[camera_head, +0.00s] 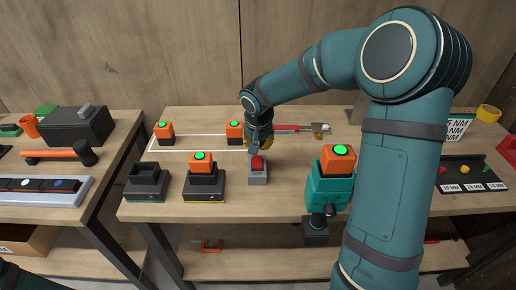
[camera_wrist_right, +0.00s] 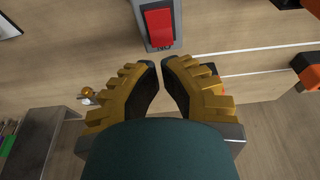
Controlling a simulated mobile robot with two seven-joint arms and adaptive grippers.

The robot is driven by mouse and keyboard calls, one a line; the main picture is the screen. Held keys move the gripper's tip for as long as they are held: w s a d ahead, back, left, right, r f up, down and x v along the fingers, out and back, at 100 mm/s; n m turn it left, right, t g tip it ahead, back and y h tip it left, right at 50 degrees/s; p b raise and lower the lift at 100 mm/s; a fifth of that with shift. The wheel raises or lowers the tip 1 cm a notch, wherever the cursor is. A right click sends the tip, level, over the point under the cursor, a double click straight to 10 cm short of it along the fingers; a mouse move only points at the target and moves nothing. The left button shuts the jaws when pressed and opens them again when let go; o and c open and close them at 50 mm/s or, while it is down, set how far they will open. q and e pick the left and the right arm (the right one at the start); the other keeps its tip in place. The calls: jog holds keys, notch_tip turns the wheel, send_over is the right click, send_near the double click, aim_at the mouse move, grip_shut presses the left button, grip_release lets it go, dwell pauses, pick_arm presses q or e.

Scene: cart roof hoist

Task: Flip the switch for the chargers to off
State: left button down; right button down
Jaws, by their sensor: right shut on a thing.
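My right gripper (camera_head: 258,145) is just behind and above the switch. In the wrist view its yellow fingers (camera_wrist_right: 161,64) are nearly together, tips just short of the grey box; what they hold cannot be made out. One black charger (camera_head: 147,184) is empty; another charger (camera_head: 204,192) holds an orange battery (camera_head: 203,165) with a green top. My left gripper is out of view.
Orange batteries (camera_head: 165,132) (camera_head: 235,131) stand at a white outline behind the switch. A teal drill (camera_head: 328,190) with an orange battery stands to the right. A red-handled tool (camera_head: 290,128) lies behind. A side table (camera_head: 60,205) stands left across a gap.

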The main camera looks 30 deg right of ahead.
jog(key=s+v, duration=0.1)
jog(key=v, duration=0.6)
jog(key=shift+a+f+p, duration=0.2)
jog(key=shift+a+p, duration=0.1)
jog(key=shift+p, duration=0.05)
jog(key=shift+s, duration=0.1)
